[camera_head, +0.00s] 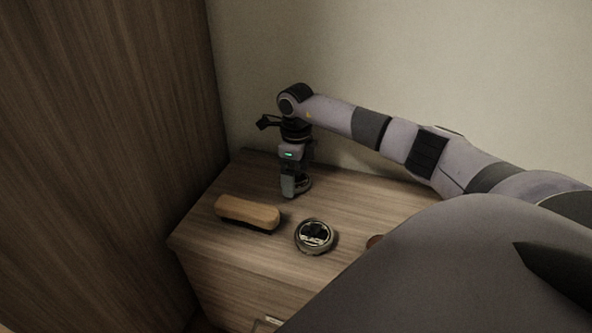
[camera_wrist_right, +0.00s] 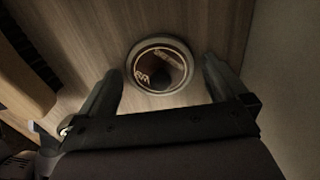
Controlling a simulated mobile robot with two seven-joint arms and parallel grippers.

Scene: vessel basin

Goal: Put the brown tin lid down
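The brown tin lid (camera_wrist_right: 160,68) shows in the right wrist view as a round piece with a pale metal rim and a dark brownish middle with light markings. It lies on the wooden top. My right gripper (camera_wrist_right: 163,65) is open, its two fingers on either side of the lid with small gaps. In the head view my right gripper (camera_head: 292,192) points down close to the cabinet top, and part of the lid (camera_head: 304,184) shows beside its fingers. My left gripper is in neither view.
A wooden brush (camera_head: 247,210) with dark bristles lies to the left on the cabinet top (camera_head: 215,238). A round metal tin (camera_head: 314,236) with a dark middle sits nearer the front. Walls stand behind and at left.

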